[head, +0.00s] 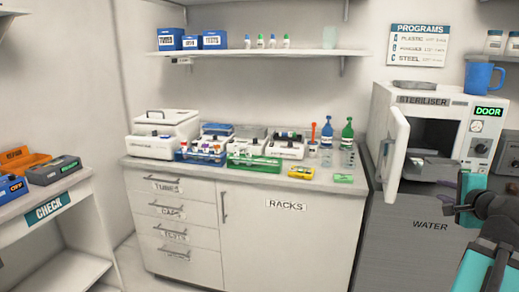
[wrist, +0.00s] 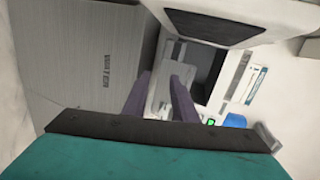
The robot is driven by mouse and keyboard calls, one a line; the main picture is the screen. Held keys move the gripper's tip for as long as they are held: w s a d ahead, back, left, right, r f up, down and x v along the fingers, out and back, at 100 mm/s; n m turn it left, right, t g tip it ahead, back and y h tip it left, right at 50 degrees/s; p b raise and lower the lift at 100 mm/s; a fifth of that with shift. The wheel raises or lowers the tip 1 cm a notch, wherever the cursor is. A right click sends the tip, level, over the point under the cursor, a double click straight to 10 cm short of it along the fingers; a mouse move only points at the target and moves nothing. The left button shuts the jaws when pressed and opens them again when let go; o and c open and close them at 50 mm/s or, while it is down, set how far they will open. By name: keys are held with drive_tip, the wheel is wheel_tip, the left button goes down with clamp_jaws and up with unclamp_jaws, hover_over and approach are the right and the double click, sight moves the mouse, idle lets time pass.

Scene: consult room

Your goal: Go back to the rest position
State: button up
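My gripper (head: 455,210) is at the right of the head view, in front of the open steriliser (head: 424,101). In the wrist view my gripper (wrist: 161,80) shows two dark fingers standing apart, with nothing seen held between them. The steriliser door (head: 396,158) is swung open to the left. A grey tray (head: 428,169) sits at the chamber opening, beyond my fingers. The wrist view is tilted and shows the steriliser (wrist: 232,72) past the fingertips. The exact gap between fingers and tray cannot be told.
The grey cabinet marked WATER (head: 420,240) stands under the steriliser. A blue mug (head: 482,76) is on top of it. The counter (head: 335,183) at left holds racks and bottles. The check shelf (head: 75,185) is at far left. Floor shows between them.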

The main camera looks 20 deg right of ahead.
drive_tip(key=w+a+f+n+g+y+p, duration=0.1)
drive_tip(key=w+a+f+n+g+y, duration=0.15)
drive_tip(key=w+a+f, duration=0.6)
drive_tip(key=w+a+f+n+g+y+p, duration=0.1)
drive_tip(key=a+f+n+y, duration=0.3)
drive_tip(key=f, duration=0.9)
drive_tip(key=w+a+f+n+g+y+p, duration=0.1)
drive_tip(key=w+a+f+g, duration=0.1)
drive_tip(key=w+a+f, duration=0.55)
drive_tip(key=s+a+f+n+g+y+p, duration=0.1)
drive_tip(key=s+a+f+n+g, duration=0.5)
drive_tip(key=a+f, duration=0.75)
drive_tip(key=s+a+f+n+g+y+p, duration=0.1)
drive_tip(key=s+a+f+n+p, duration=0.15)
drive_tip(key=s+a+f, duration=0.8)
drive_tip(key=s+a+f+n+g+h+p, duration=0.1)
drive_tip(key=s+a+f+n+g, duration=0.4)
drive_tip(key=s+a+f, duration=0.5)
drive_tip(key=s+f+n+h, duration=0.1)
drive_tip(key=s+f+n, duration=0.1)
drive_tip(key=s, duration=0.3)
drive_tip(key=shift+a+f+h, duration=0.35)
drive_tip(key=shift+f, duration=0.1)
